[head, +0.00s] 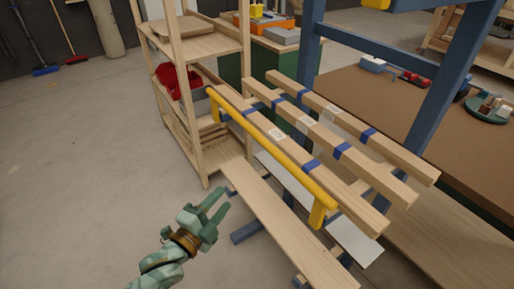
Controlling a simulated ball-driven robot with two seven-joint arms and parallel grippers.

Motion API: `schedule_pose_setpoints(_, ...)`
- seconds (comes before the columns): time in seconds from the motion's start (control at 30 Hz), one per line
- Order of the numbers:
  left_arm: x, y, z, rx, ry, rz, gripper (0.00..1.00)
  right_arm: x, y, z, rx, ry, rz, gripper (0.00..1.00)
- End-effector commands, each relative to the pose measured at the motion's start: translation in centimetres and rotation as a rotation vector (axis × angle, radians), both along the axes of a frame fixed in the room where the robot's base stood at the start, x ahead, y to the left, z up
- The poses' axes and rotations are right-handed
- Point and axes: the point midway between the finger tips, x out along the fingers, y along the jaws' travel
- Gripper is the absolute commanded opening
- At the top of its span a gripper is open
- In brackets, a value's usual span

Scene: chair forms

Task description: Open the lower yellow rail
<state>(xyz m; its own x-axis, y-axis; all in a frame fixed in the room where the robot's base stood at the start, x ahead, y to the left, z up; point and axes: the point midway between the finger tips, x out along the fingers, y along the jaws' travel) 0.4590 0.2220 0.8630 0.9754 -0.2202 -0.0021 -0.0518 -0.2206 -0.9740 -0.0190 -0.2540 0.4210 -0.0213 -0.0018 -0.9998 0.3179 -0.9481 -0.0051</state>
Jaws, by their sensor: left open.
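The yellow rail (270,144) is a long bar with a bent-down end at each side. It runs diagonally along the front of the wooden slats (335,187), from the upper left to the lower right. Its lower right end (318,213) hangs beside the nearest slat. My left gripper (217,204) is green, open and empty. It is at the lower left, in front of the rail and apart from it, near the edge of a long wooden plank. My right gripper is not in view.
A wooden shelf unit (197,55) with a red item stands behind the rail's left end. A long plank (251,206) lies below the rail. A blue post (441,87) and brown worktop (372,110) are at the right. The floor (80,170) at left is clear.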

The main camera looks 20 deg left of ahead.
Motion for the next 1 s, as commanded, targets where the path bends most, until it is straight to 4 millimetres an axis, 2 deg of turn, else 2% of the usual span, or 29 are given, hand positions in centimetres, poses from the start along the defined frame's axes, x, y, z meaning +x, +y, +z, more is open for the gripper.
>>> schedule_pose_setpoints(0.03, 0.1, -0.4, 2.7, 0.035, -0.076, -0.013, 0.41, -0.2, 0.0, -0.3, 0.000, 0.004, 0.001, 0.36)
schedule_pose_setpoints(0.1, 0.1, -0.7, 5.6, 0.076, -0.156, -0.023, 0.41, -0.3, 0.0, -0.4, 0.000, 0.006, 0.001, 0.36)
schedule_pose_setpoints(0.2, 0.4, -1.1, 7.5, 0.102, -0.210, -0.027, 0.41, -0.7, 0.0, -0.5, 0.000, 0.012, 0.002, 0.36)
schedule_pose_setpoints(0.37, 2.6, -1.7, 8.1, 0.106, -0.218, -0.027, 0.41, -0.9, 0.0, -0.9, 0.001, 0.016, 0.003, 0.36)
schedule_pose_setpoints(0.6, 8.6, -3.3, 9.0, 0.103, -0.215, -0.027, 0.41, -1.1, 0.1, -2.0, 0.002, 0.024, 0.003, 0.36)
schedule_pose_setpoints(0.8, 12.7, -4.4, 9.7, 0.104, -0.212, -0.027, 0.41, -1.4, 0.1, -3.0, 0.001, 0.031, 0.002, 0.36)
schedule_pose_setpoints(1.0, 15.0, -5.0, 10.2, 0.104, -0.210, -0.027, 0.41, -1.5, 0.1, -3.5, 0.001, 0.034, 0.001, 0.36)
